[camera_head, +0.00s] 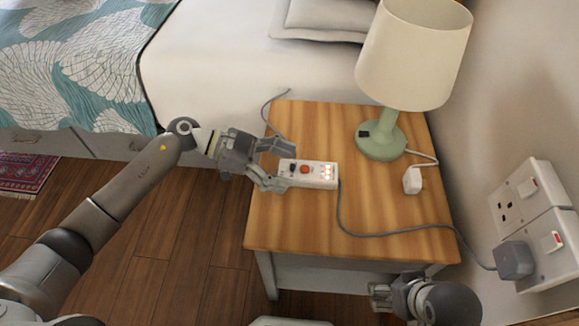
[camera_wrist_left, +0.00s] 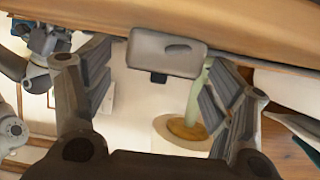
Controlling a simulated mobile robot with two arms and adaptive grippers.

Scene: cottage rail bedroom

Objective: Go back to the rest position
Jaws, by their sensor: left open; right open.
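My left gripper (camera_head: 281,167) is open at the left edge of the wooden nightstand (camera_head: 385,225). Its fingers are at the left end of a white power strip (camera_head: 320,175) with a red switch and small lights; I cannot tell whether they touch it. In the left wrist view the open fingers (camera_wrist_left: 165,80) stand apart, with the pale end of the strip (camera_wrist_left: 168,53) ahead between them. My right gripper (camera_head: 380,294) is low at the nightstand's front right, open, seen partly, with nothing visible in it.
A lamp (camera_head: 410,55) with a green base and a white plug (camera_head: 412,180) stand on the nightstand. A grey cable runs to a plug (camera_head: 514,260) in the wall sockets (camera_head: 530,195). The bed (camera_head: 215,60) is behind.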

